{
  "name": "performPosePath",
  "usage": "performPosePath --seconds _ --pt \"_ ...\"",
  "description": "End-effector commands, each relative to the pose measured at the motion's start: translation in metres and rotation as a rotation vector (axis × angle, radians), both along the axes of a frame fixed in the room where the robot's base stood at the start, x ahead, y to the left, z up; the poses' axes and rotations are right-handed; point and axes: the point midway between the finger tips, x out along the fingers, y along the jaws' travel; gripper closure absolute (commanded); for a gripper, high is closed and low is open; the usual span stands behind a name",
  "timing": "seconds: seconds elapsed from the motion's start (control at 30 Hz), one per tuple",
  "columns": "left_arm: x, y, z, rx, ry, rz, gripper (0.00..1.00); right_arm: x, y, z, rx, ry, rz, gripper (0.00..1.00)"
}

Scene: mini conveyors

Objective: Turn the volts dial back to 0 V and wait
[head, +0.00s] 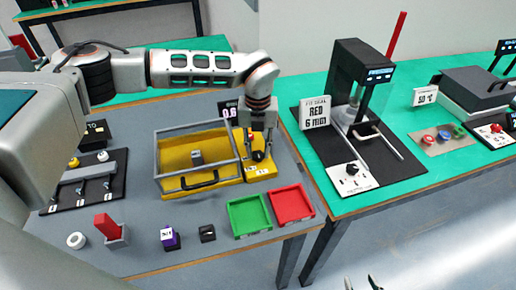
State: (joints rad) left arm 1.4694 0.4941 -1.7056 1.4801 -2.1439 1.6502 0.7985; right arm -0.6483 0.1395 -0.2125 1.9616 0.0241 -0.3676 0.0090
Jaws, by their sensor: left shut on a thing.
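The yellow power unit (262,172) stands on the grey table, with a clear-walled tray section at its left. Its black volts dial (258,156) is at the right end. My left gripper (258,150) reaches down from above and is shut on the dial, its fingers on either side of the knob. The dial's pointer and scale are mostly hidden by the fingers. A small display (229,112) behind is partly covered by my arm, and its digits are not clearly readable. My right gripper (361,283) shows only its fingertips at the bottom edge, apart and empty.
Green (235,229) and red (307,214) trays lie in front of the unit. A purple block (168,233), a red block in a holder (106,222) and a white ring (76,241) sit along the front edge. A black press (347,75) stands on the right table.

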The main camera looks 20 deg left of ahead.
Motion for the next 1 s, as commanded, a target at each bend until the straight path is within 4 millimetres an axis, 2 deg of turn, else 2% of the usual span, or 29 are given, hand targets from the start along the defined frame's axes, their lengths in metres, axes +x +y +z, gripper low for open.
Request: performPosePath --seconds 0.23,0.27,0.3,0.33,0.73,0.87,1.0 --pt "0.0 0.0 0.0 0.0 0.001 0.003 0.96 0.0 0.0 0.0 0.0 0.0 0.0 0.6" --pt "0.0 0.0 0.0 0.0 0.001 0.002 0.69 0.0 0.0 0.0 0.0 0.0 0.0 0.6" --pt "0.0 0.0 0.0 0.0 0.001 0.002 0.59 0.0 0.0 0.0 0.0 0.0 0.0 0.6" --pt "0.0 0.0 0.0 0.0 0.001 0.002 0.57 0.0 0.0 0.0 0.0 0.001 0.0 0.6" --pt "0.001 0.0 0.005 -0.001 -0.001 0.0 0.57 -0.001 -0.001 -0.001 -0.004 0.002 0.001 0.6" --pt "0.001 0.0 0.021 0.0 -0.003 0.0 0.57 -0.001 -0.001 -0.001 -0.002 0.001 0.001 0.6" --pt "0.001 0.0 0.05 -0.001 -0.004 0.0 0.57 0.0 0.0 0.0 -0.001 0.001 0.0 0.6"
